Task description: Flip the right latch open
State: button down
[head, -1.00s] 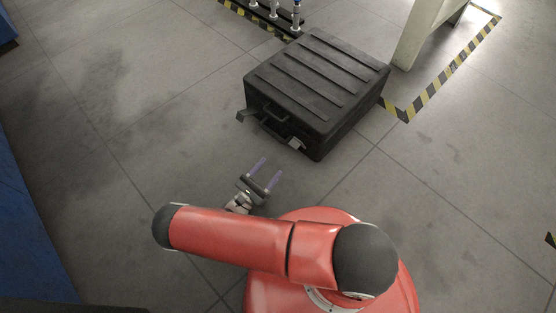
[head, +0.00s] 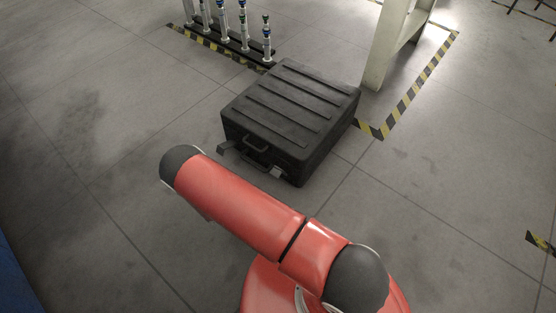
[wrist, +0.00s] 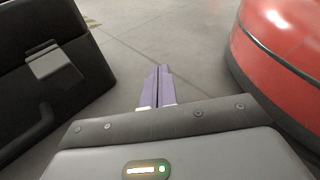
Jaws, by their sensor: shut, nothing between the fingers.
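The black ribbed case (head: 290,105) lies on the floor in the head view, with a handle (head: 254,146) on its front face. The left latch (head: 226,147) sticks out from the front. The right latch (head: 277,172) is a light grey plate near the front right corner. In the wrist view the case (wrist: 30,95) fills the left side, with a grey latch plate (wrist: 52,63), apparently the right one, above the handle (wrist: 28,135). My gripper (wrist: 158,70) has its purple fingers together and empty, to the right of the latch and apart from it. My arm hides it in the head view.
A rack of upright tools (head: 240,40) stands behind the case. A pale post (head: 392,45) stands behind it to the right, near yellow-black floor tape (head: 405,95). The floor left and right of the case is clear.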

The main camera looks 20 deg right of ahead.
jog(key=r+m+g+y, duration=0.1)
jog(key=m+g+y, duration=0.1)
jog(key=g+y, duration=0.1)
jog(key=m+t+y+p, duration=0.35)
jog(key=m+y, duration=0.45)
jog(key=y, duration=0.6)
send_near(278, 168)
jog(key=shift+g, duration=0.35)
notch_tip(278, 168, down, 6)
jog(key=shift+f, duration=0.25)
jog(key=shift+s+a+f+b, duration=0.1)
jog(key=shift+s+a+b, duration=0.15)
jog(key=shift+b, duration=0.2)
jog(key=shift+a+t, duration=0.15)
jog(key=shift+t, duration=0.25)
